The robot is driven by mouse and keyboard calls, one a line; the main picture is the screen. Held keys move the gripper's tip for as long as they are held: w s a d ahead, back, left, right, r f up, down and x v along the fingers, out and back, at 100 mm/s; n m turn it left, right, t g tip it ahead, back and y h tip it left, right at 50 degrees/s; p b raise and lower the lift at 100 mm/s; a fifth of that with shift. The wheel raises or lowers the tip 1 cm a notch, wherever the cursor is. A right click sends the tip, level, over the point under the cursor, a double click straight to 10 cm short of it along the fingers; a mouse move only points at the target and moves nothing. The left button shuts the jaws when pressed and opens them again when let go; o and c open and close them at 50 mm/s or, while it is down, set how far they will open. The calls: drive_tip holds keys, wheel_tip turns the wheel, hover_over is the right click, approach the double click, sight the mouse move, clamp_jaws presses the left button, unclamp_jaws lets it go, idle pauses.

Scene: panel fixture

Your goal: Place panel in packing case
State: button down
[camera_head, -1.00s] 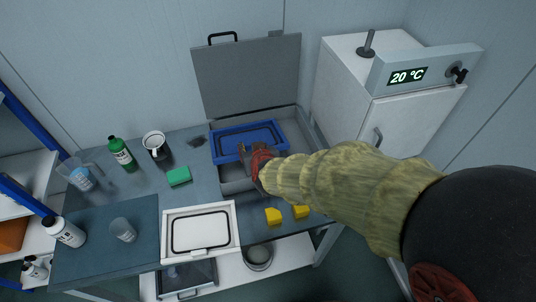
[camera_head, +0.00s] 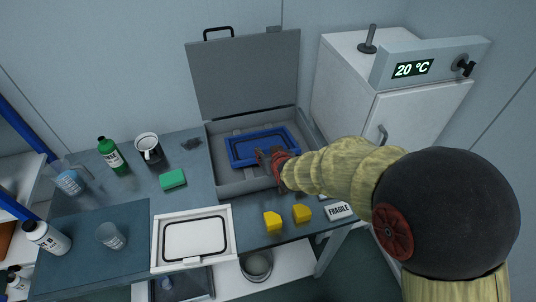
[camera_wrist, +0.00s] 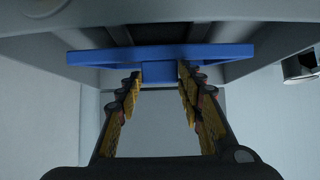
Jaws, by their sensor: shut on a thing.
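The blue panel (camera_head: 262,147) is a flat rectangle with a dark seal line. It lies inside the open grey packing case (camera_head: 222,182), within the case walls and slightly askew to them. The case lid (camera_head: 243,75) stands upright at the back. My gripper (camera_head: 270,157) is at the panel's near edge. In the wrist view its fingers (camera_wrist: 160,75) are shut on a blue tab of the panel (camera_wrist: 215,52). Whether the panel's underside touches the case floor cannot be told.
A white framed panel (camera_head: 194,239) lies on the bench front. Yellow blocks (camera_head: 302,213) and a FRAGILE label (camera_head: 339,211) lie right of it. A green sponge (camera_head: 172,179), mug (camera_head: 148,148) and bottles stand left. A white cabinet (camera_head: 415,115) stands right.

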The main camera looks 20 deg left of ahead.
drive_tip(key=c, duration=1.2)
unclamp_jaws()
drive_tip(key=shift+o, duration=0.2)
drive_tip(key=p+v, duration=0.3)
drive_tip(key=v, duration=0.9)
drive_tip(key=shift+d+r, duration=0.1)
